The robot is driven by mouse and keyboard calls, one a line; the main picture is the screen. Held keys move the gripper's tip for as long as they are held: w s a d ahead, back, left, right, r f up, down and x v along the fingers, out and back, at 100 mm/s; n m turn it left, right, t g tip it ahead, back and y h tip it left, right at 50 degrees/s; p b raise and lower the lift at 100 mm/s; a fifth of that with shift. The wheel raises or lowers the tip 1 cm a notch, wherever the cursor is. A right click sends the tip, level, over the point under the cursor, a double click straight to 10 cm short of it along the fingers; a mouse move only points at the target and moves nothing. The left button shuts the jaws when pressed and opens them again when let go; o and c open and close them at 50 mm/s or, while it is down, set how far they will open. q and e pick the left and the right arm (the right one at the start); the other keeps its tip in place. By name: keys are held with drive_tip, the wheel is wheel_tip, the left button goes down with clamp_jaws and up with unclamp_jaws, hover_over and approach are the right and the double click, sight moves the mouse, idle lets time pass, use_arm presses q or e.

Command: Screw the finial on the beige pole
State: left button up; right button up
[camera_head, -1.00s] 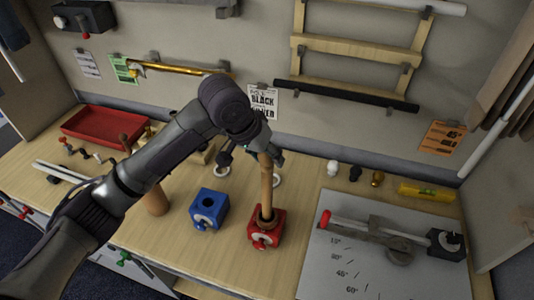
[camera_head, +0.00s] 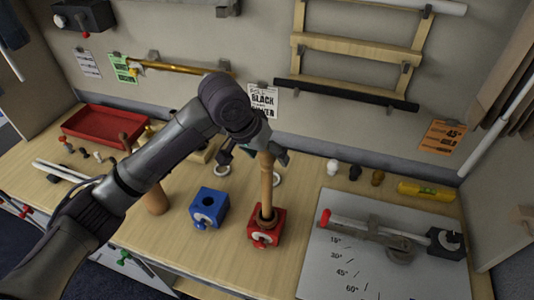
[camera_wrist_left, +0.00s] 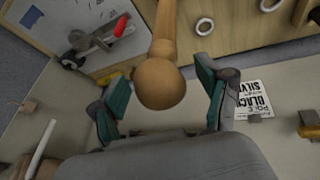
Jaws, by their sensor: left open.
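The beige pole (camera_head: 267,188) stands upright in the red clamp block (camera_head: 265,228). A round wooden ball-shaped finial (camera_wrist_left: 160,84) sits at the pole's upper end in the left wrist view, with a narrower neck joining the pole (camera_wrist_left: 165,30). I cannot tell how tightly it is seated. My left gripper (camera_head: 254,155) is at the pole top. In the left wrist view its teal-padded fingers (camera_wrist_left: 160,80) are open, one on each side of the ball, with visible gaps. My gripper hides the pole top in the head view. My right gripper is not in view.
A blue clamp block (camera_head: 209,207) stands left of the red one. White (camera_head: 332,167), black (camera_head: 354,172) and brown (camera_head: 377,178) small finials stand at the back. A grey angle-marked board (camera_head: 385,250) lies right. A red tray (camera_head: 103,124) is back left.

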use_arm(q)
drive_tip(key=n+t+y, duration=0.1)
drive_tip(key=n, duration=0.3)
drive_tip(key=shift+d, duration=0.1)
drive_tip(key=n, duration=0.2)
drive_tip(key=n+y, duration=0.1)
drive_tip(key=shift+s+n+t+y, duration=0.1)
drive_tip(key=shift+n+t+y, duration=0.2)
drive_tip(key=shift+n+t, duration=0.1)
drive_tip(key=n+y, duration=0.1)
drive_tip(key=n, duration=0.2)
drive_tip(key=shift+d+n+y, duration=0.1)
drive_tip(key=shift+n+y, duration=0.2)
drive_tip(key=shift+n, duration=0.1)
drive_tip(key=shift+a+r+n+y, duration=0.1)
drive_tip(key=shift+a+n+y, duration=0.15)
drive_tip(key=shift+n, duration=0.35)
drive_tip(key=shift+d+n+y, duration=0.1)
drive_tip(key=shift+n+y, duration=0.35)
drive_tip(key=shift+n, duration=0.65)
